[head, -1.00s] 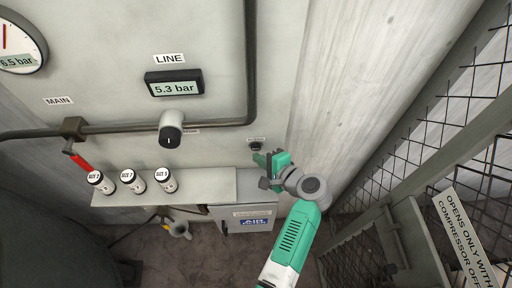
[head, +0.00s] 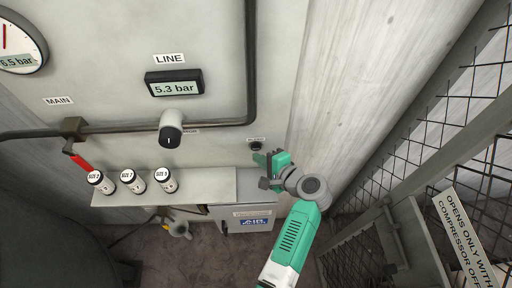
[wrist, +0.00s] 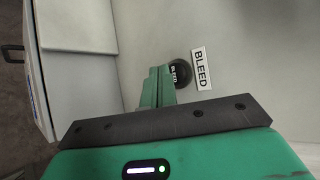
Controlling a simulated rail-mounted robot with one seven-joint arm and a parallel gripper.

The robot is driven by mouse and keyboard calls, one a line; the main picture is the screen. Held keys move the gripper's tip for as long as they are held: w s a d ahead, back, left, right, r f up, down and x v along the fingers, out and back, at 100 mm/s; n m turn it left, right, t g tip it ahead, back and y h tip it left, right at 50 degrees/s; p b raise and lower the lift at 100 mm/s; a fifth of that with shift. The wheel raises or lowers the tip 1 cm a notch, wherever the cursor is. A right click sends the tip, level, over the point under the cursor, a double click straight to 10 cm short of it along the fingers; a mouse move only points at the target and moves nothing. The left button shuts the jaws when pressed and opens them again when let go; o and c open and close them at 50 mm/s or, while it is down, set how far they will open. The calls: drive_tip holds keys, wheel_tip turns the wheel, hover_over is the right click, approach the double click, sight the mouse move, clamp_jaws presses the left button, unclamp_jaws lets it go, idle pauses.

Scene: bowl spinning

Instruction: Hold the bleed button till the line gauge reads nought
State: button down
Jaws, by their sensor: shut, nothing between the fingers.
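The bleed button (wrist: 180,73) is a round black knob on the grey wall panel, with a BLEED label (wrist: 201,69) beside it in the wrist view. It also shows in the head view (head: 256,145), just above my gripper (head: 266,160). In the wrist view my gripper (wrist: 158,72) is shut and empty. Its green fingertips are close beside the button and overlap its edge in the picture; I cannot tell whether they touch it. The line gauge (head: 174,83), a dark box under the LINE label, reads 5.3 bar.
A shelf (head: 215,185) below the pipe bears three labelled pots (head: 133,181). A red-handled valve (head: 76,155) is at the left. A mesh gate (head: 440,150) stands at the right.

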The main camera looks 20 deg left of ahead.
drive_tip(key=shift+w, duration=0.1)
drive_tip(key=shift+w+a, duration=0.2)
drive_tip(key=shift+w, duration=0.1)
drive_tip(key=shift+w+a+b, duration=0.2)
drive_tip(key=shift+w+b, duration=0.2)
drive_tip(key=shift+b, duration=0.25)
idle(0.4)
drive_tip(key=shift+s+r, duration=0.1)
drive_tip(key=shift+s, duration=0.05)
idle(2.5)
drive_tip(key=shift+s+d+p, duration=0.4)
drive_tip(key=shift+s+p, duration=0.2)
drive_tip(key=shift+p, duration=0.2)
drive_tip(key=shift+s+d+p, duration=0.4)
drive_tip(key=shift+s+p, duration=0.2)
drive_tip(key=shift+s, duration=0.15)
drive_tip(key=shift+s+d+p, duration=0.4)
drive_tip(key=shift+s+p, duration=0.25)
drive_tip(key=shift+s, duration=0.1)
drive_tip(key=shift+s+d+p, duration=0.4)
drive_tip(key=shift+s+p, duration=0.2)
drive_tip(key=shift+s, duration=0.15)
